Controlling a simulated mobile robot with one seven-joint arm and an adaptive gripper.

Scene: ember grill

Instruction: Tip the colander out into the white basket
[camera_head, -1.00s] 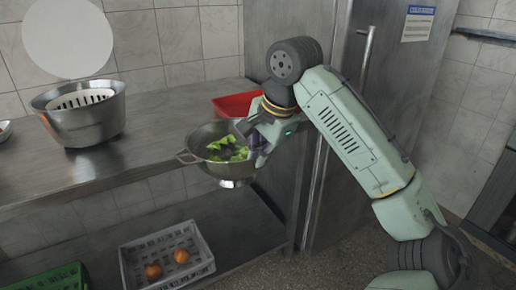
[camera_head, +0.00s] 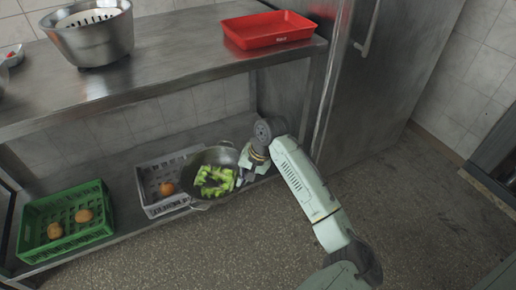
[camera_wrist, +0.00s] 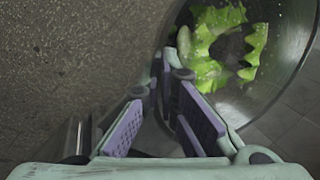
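My gripper (camera_head: 244,170) is shut on the rim of the metal colander (camera_head: 224,155) at its right side. The colander holds green leafy pieces (camera_head: 214,181) and appears roughly upright in the head view. It is held low, in front of the lower shelf. The white basket (camera_head: 166,207), greyish with slotted walls, stands on that shelf just left of the colander, which hides its right part. A round orange item (camera_head: 166,189) lies in the basket. In the wrist view, the fingers (camera_wrist: 168,88) meet at the rim of the colander (camera_wrist: 276,95), with leaves (camera_wrist: 222,45) inside.
A green crate (camera_head: 66,243) with two round orange items stands left on the lower shelf. The steel counter (camera_head: 175,75) overhangs it, bearing a metal pot with a white insert (camera_head: 92,38) and a red tray (camera_head: 268,29). The floor in front is clear.

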